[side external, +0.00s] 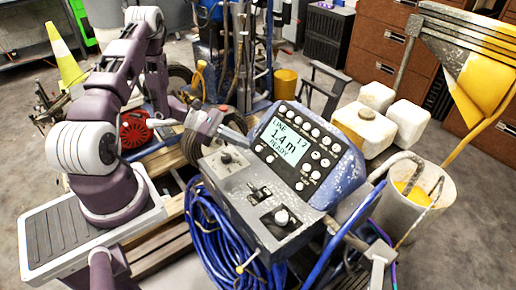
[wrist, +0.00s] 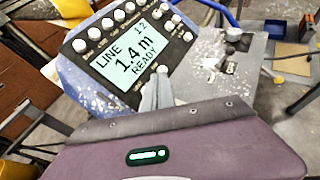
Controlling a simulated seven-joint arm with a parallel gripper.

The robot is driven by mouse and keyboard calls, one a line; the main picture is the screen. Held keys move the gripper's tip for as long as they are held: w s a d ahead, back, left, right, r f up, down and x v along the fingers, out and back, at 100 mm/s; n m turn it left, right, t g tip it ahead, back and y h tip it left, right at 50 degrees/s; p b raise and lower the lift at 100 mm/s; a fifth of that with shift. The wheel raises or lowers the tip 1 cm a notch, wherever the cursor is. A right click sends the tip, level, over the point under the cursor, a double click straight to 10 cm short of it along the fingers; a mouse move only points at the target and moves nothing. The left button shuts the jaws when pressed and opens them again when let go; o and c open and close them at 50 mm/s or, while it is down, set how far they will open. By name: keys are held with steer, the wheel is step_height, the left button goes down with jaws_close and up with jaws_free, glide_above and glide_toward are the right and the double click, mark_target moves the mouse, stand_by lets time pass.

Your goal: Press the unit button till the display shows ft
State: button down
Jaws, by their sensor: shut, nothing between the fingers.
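The display (side external: 283,142) on the blue control panel is lit and reads "LINE", "1.4 m" and "READY"; the unit shown is m. It also shows in the wrist view (wrist: 129,47). Round pale buttons (wrist: 108,22) line the display's upper edge, and more (wrist: 176,18) sit at its right side. Their labels are too small to read, so I cannot tell which is the unit button. My gripper (wrist: 161,78) is shut and empty, its tips by the display's lower right edge in the wrist view. In the side view my gripper (side external: 235,137) is left of the panel; contact is unclear.
A grey console (side external: 255,195) with a knob, a lever and a joystick lies in front of the panel. Blue hose (side external: 215,240) is coiled below. White jugs (side external: 378,110) and a bucket (side external: 425,205) stand to the right. The space above the panel is clear.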

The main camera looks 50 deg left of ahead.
steer(key=shift+w+f, duration=1.15)
steer(key=shift+f, duration=0.1)
stand_by(1.2)
steer(key=shift+w+f, duration=0.2)
steer(key=shift+w, duration=0.05)
steer(key=shift+w+f, duration=0.3)
steer(key=shift+w, duration=0.05)
stand_by(0.6)
steer(key=shift+s+r, duration=0.65)
steer(key=shift+s+r, duration=1.75)
stand_by(0.5)
